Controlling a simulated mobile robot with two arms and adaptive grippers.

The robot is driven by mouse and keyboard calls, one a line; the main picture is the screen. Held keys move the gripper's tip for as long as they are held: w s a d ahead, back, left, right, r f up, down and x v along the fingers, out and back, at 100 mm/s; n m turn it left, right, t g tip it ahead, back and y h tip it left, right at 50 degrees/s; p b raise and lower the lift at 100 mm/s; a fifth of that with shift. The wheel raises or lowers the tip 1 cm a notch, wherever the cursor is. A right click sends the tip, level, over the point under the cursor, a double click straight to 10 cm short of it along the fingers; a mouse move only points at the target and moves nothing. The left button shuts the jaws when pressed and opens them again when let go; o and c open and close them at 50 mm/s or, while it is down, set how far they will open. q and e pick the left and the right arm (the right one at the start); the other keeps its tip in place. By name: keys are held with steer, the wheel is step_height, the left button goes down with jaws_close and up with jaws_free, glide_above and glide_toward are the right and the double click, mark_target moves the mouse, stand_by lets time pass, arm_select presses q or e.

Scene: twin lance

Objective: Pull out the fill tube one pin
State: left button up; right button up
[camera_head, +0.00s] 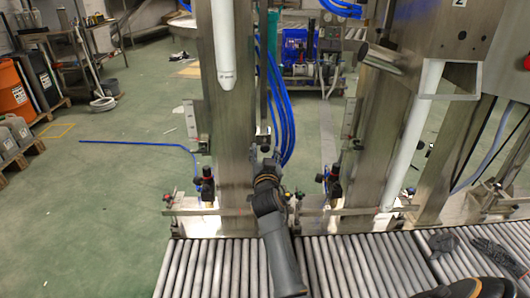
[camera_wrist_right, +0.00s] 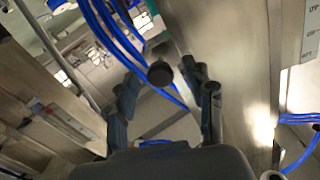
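A white fill tube (camera_head: 224,45) hangs on the front of the left steel column in the head view. A second white tube (camera_head: 413,135) stands tilted on the right. A dark round knob (camera_wrist_right: 160,73), which may be the pin's end, shows in the right wrist view. My right gripper (camera_head: 268,160) is raised beside the left column, with its arm coming up from the rollers' side. In the wrist view its two fingers (camera_wrist_right: 166,95) are spread apart. The knob appears between and beyond them; I see no contact. My left gripper is not in view.
A roller conveyor (camera_head: 205,270) runs along the front. Dark gloves (camera_head: 490,252) lie on its right end. Blue hoses (camera_head: 284,110) hang close to my right gripper. The left column (camera_head: 235,120) stands just left of it. The green floor on the left is mostly clear.

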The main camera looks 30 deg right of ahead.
step_height(320, 180, up, 10)
stand_by(0.6)
stand_by(0.4)
